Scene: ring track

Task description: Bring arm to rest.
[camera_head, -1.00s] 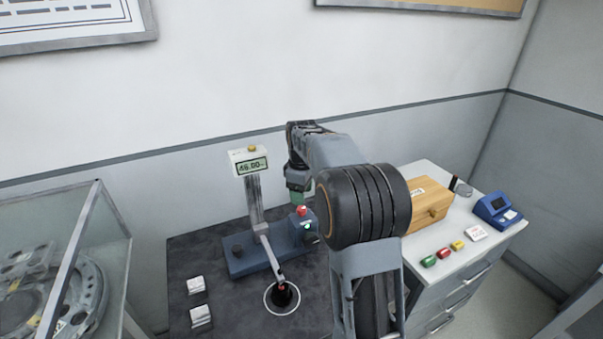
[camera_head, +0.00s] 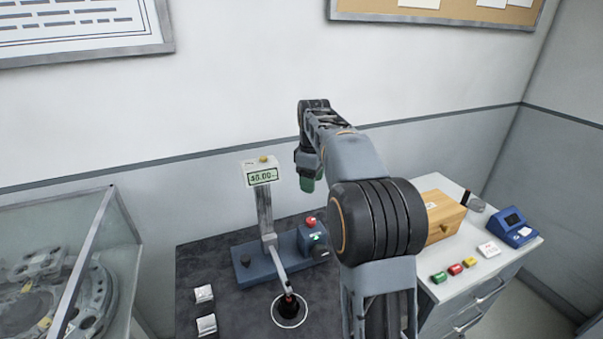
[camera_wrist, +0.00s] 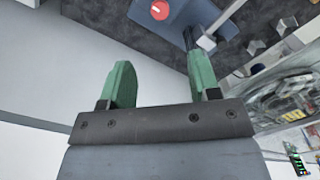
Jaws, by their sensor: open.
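My gripper (camera_wrist: 165,85) shows two green fingers spread apart in the wrist view, with nothing between them. In the head view my gripper (camera_head: 308,180) hangs at the end of my bent arm, above the blue-based measuring stand. My arm hides part of the dark bench and the space behind it. The stand's red button (camera_wrist: 160,9) shows beyond the fingers in the wrist view, apart from them.
The stand's display (camera_head: 262,175) reads about 46.00. A white ring (camera_head: 290,309) lies on the dark bench (camera_head: 240,310). A glass case (camera_head: 70,270) stands left. A wooden box (camera_head: 440,215) and a blue device (camera_head: 511,227) sit on the right cabinet.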

